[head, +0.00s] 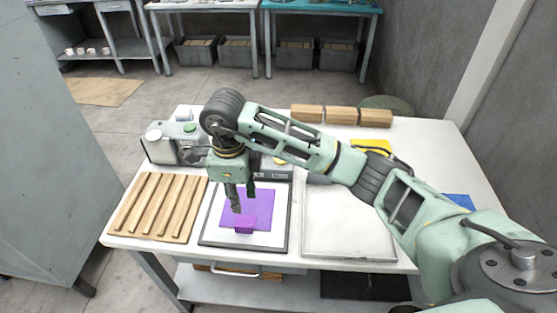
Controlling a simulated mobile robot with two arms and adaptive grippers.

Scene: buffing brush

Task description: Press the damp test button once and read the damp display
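My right gripper (244,204) hangs fingers-down over the purple sheet (262,203) on the framed white board, just above a small purple block (244,225). Its two dark fingers look apart, with nothing visible between them. A grey device (162,152) stands at the table's back left, with a green button (189,127) and a round white knob (153,135) on top. A second grey device (276,174) with a yellowish top part (281,161) is partly hidden behind my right gripper and arm. I cannot tell which part is the damp test button, and no display reading is legible. My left gripper is not in view.
A ribbed wooden rack (158,206) lies at the left of the white table (130,240). An empty pale tray (348,225) lies right of the board. Wooden blocks (341,116) line the back edge, and a yellow item (373,147) sits behind my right arm.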

